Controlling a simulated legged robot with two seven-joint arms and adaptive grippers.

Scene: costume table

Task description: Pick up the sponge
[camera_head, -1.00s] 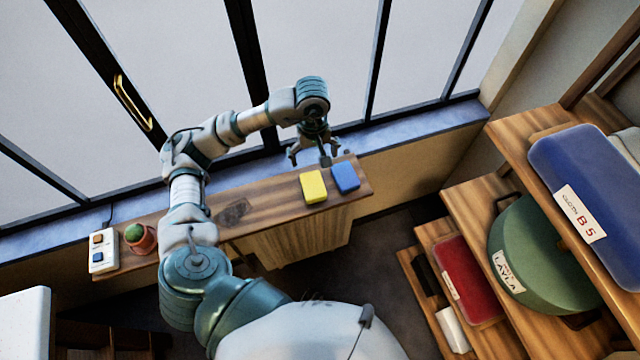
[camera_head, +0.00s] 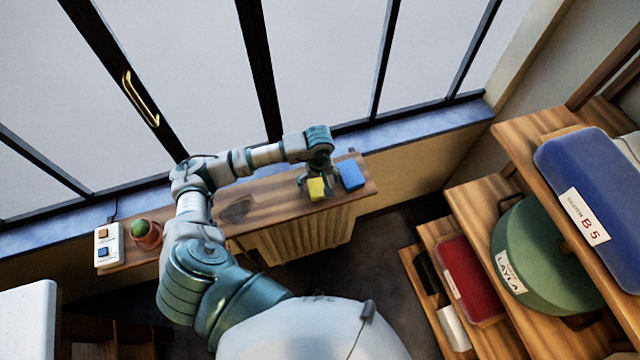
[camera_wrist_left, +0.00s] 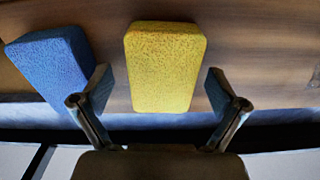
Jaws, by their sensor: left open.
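A yellow sponge (camera_head: 316,188) lies on the wooden table, partly hidden by my left gripper (camera_head: 316,184) in the head view. A blue sponge (camera_head: 351,175) lies just to its right. In the left wrist view the yellow sponge (camera_wrist_left: 165,66) shows between and beyond the two spread fingers of my left gripper (camera_wrist_left: 158,92). The gripper is open, and a gap shows on each side of the yellow sponge. The blue sponge (camera_wrist_left: 52,66) is at the left, partly behind the left finger. My right gripper is not in view.
The narrow wooden table (camera_head: 276,196) runs along the window. A potted cactus (camera_head: 146,234) and a white switch box (camera_head: 108,247) stand at its left end. Wooden shelves with a blue case (camera_head: 572,165), green round case (camera_head: 535,245) and red case (camera_head: 468,278) are at right.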

